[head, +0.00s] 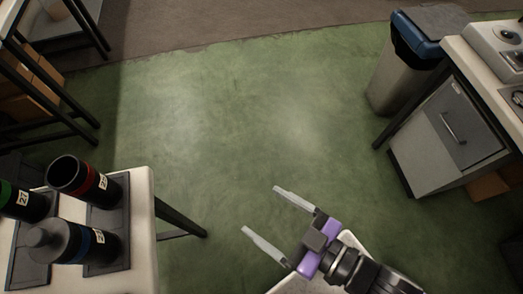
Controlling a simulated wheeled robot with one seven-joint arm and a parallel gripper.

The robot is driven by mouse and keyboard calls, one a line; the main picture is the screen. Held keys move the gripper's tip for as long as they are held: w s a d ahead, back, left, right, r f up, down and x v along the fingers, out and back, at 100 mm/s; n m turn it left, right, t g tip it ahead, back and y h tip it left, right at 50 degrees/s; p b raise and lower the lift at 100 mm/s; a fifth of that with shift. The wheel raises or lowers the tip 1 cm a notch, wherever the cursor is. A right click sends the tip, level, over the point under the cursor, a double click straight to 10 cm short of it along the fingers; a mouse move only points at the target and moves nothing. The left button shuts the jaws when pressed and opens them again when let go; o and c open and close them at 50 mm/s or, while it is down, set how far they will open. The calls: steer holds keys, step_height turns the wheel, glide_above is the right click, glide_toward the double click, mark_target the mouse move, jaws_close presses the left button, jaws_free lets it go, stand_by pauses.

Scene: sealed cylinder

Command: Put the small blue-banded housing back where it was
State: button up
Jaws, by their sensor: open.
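A dark cylinder with a blue band (80,242) stands on a dark plate (117,255) on the white table at the lower left, with a rounded knob on top. A label on it is partly readable. My gripper (262,211) is open and empty over the green floor, to the right of that table. It is well apart from the cylinders. I cannot tell from this view whether the blue-banded cylinder is the small housing.
A red-banded open cylinder (88,181) and a green-banded one (22,202) labelled 27 stand beside it. The white table (140,230) has a dark leg. A bin (393,80) and a cabinet (447,135) stand at the right. The middle floor is clear.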

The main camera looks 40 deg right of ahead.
steer(key=s+d+r+m+h, duration=0.3)
steer(key=s+d+r+h, duration=0.1)
steer(key=s+d, duration=0.3)
steer(key=d, duration=0.2)
steer(key=shift+s+d+h, duration=0.3)
